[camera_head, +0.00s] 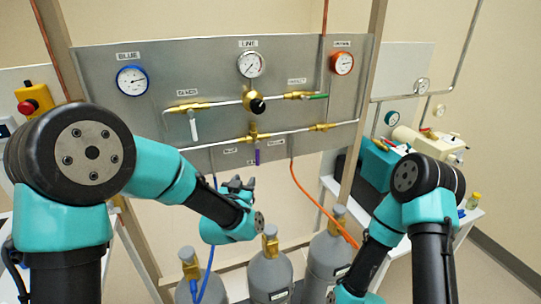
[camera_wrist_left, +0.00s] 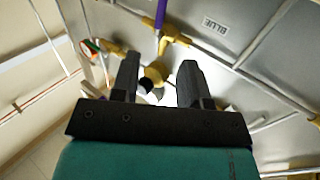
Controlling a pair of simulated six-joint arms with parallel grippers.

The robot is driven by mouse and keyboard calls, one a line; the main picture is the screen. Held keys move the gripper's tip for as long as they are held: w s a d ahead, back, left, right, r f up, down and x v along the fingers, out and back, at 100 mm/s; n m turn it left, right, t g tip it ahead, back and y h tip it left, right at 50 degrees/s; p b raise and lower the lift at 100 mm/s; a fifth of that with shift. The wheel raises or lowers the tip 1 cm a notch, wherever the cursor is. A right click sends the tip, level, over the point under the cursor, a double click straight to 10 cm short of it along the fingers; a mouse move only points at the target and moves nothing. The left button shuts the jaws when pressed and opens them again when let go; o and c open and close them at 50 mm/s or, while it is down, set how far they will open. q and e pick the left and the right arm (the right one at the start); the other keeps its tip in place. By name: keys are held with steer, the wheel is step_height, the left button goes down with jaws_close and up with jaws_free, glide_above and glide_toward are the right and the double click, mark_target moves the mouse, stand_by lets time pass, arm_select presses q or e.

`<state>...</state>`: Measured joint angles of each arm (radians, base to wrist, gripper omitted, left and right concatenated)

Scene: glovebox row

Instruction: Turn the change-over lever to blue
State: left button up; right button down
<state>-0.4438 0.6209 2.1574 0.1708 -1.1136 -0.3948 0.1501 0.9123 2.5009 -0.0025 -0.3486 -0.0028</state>
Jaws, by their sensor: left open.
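A purple lever (camera_head: 257,157), which I take as the change-over lever, hangs straight down from a brass tee (camera_head: 253,136) on the panel's lower pipe. A label reading BLUE (camera_head: 230,151) is to its left, and another small label (camera_head: 276,143) is to its right. In the left wrist view the purple lever (camera_wrist_left: 160,14) and the BLUE label (camera_wrist_left: 214,24) show beyond the fingers. My left gripper (camera_head: 238,184) is open and empty, below and slightly left of the lever, apart from it. The fingers also show in the wrist view (camera_wrist_left: 158,75). My right gripper is out of frame.
The grey panel (camera_head: 200,75) carries a blue gauge (camera_head: 132,80), line gauge (camera_head: 250,64) and orange gauge (camera_head: 342,63), a white handle (camera_head: 194,126), green handle (camera_head: 317,97) and black knob (camera_head: 257,105). Grey cylinders (camera_head: 270,276) with hoses stand below. A side table is at right.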

mark_target(257, 158)
arm_select(q)
steer(key=shift+a+f, duration=0.1)
steer(key=x, duration=1.7)
steer(key=shift+w, duration=0.15)
steer(key=shift+c, duration=0.2)
jaws_close()
